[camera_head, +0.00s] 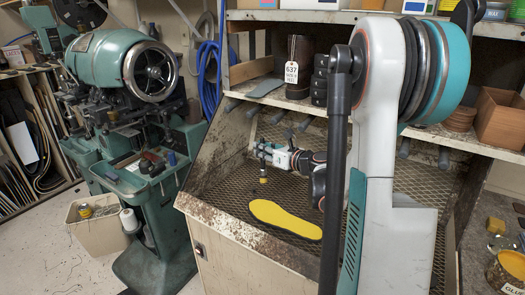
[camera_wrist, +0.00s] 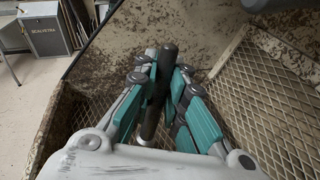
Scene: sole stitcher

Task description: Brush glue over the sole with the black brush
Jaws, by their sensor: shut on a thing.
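The sole (camera_head: 285,218) lies flat on the mesh bench top (camera_head: 345,160), with a yellow upper face and a dark edge. My gripper (camera_head: 264,152) is above the mesh, up and to the left of the sole. It is shut on the black brush (camera_wrist: 160,85), whose dark handle stands between the teal-padded fingers in the wrist view, where my gripper (camera_wrist: 166,90) also shows. In the head view the brush (camera_head: 263,172) points downward, with a yellowish lower end, apart from the sole. The sole is not visible in the wrist view.
A glue can (camera_head: 508,272) with yellow contents stands at the lower right. The bench has a raised, stained front rim (camera_head: 250,236) and side panel. A shelf (camera_head: 460,135) with boxes is above. A green machine (camera_head: 125,75) stands at the left.

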